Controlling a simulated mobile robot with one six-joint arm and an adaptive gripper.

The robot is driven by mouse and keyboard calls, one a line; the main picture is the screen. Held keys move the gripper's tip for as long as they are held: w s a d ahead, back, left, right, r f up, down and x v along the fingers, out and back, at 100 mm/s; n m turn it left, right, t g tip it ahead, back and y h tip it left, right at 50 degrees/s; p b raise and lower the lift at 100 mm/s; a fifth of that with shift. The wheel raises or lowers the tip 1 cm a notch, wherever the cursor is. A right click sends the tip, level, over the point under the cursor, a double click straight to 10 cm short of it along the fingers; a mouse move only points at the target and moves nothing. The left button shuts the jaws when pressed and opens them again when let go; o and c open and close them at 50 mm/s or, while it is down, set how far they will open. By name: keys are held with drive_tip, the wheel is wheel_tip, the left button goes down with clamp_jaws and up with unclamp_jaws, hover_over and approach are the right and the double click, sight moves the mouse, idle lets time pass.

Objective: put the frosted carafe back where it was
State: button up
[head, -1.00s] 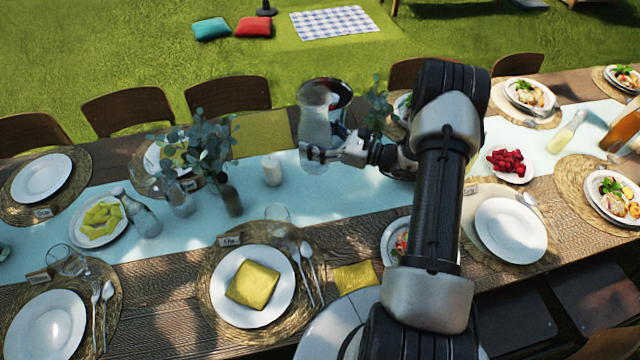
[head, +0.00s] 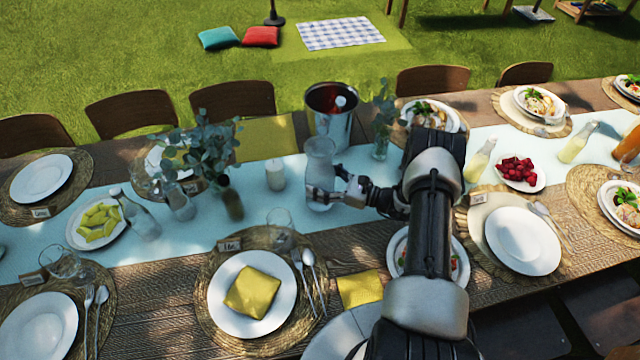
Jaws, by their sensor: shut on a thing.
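The frosted carafe (head: 320,160) is a pale, translucent, upright vessel over the light blue runner (head: 345,212), just in front of a metal bucket. My gripper (head: 322,193) is shut on its lower body, reaching in from the right. The carafe's base is low, at or close to the runner; I cannot tell whether it touches. A white candle (head: 275,174) stands to its left with a small gap.
The metal bucket (head: 331,118) with a bottle in it stands close behind the carafe. A glass vase with greenery (head: 381,140) is right of it. A clear tumbler (head: 280,222) and a plate with a yellow napkin (head: 252,290) are in front left. Runner between carafe and tumbler is bare.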

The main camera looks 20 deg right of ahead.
drive_tip(key=shift+f, duration=0.6)
drive_tip(key=shift+f, duration=0.1)
drive_tip(key=shift+f+b, duration=0.1)
drive_tip(key=shift+b, duration=0.2)
drive_tip(key=o, duration=1.8)
drive_tip(key=shift+o, duration=0.2)
